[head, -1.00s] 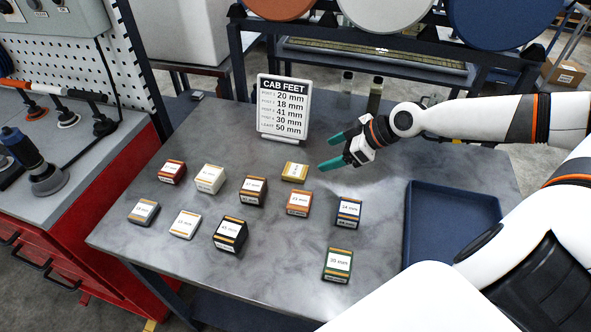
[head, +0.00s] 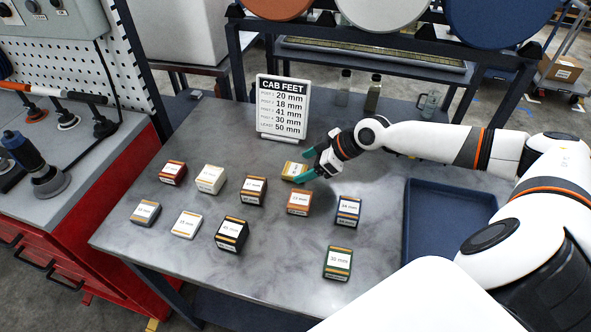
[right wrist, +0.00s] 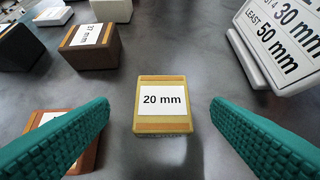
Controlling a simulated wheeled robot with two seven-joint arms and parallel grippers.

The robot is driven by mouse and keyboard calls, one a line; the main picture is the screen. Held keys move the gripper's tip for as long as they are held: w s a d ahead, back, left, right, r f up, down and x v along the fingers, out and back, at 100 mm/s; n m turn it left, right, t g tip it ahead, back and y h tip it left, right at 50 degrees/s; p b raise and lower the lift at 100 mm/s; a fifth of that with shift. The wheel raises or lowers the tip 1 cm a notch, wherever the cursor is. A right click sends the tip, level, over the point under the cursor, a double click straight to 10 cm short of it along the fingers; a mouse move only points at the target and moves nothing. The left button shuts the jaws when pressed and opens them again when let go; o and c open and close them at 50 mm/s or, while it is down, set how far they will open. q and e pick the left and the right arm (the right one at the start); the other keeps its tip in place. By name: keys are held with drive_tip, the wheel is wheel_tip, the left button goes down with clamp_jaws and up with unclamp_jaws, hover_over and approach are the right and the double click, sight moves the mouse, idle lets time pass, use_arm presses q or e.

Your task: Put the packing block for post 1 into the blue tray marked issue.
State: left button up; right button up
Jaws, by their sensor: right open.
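The yellow packing block (head: 293,170) stands on the grey table below the sign; in the right wrist view its label reads 20 mm (right wrist: 163,104). The CAB FEET sign (head: 283,107) lists 20 mm on its top line, apparently post 1. My right gripper (head: 304,166) is open at the yellow block. In the right wrist view its green fingers (right wrist: 163,128) stand to either side of that block, apart from it. The blue tray (head: 449,187) lies empty at the table's right; no marking on it shows, and my right arm covers part of it. My left gripper is not in view.
Several other labelled blocks stand nearby, including an orange one (head: 299,202), a brown one (head: 253,190), a dark blue one (head: 347,211) and a green one (head: 338,262). Bottles (head: 373,94) and a glass mug (head: 428,105) stand at the back.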

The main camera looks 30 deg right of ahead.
sight(295, 170)
drive_tip(key=x, duration=0.3)
drive_tip(key=shift+w, duration=0.2)
drive_tip(key=shift+c, duration=0.4)
drive_tip(key=c, duration=1.1)
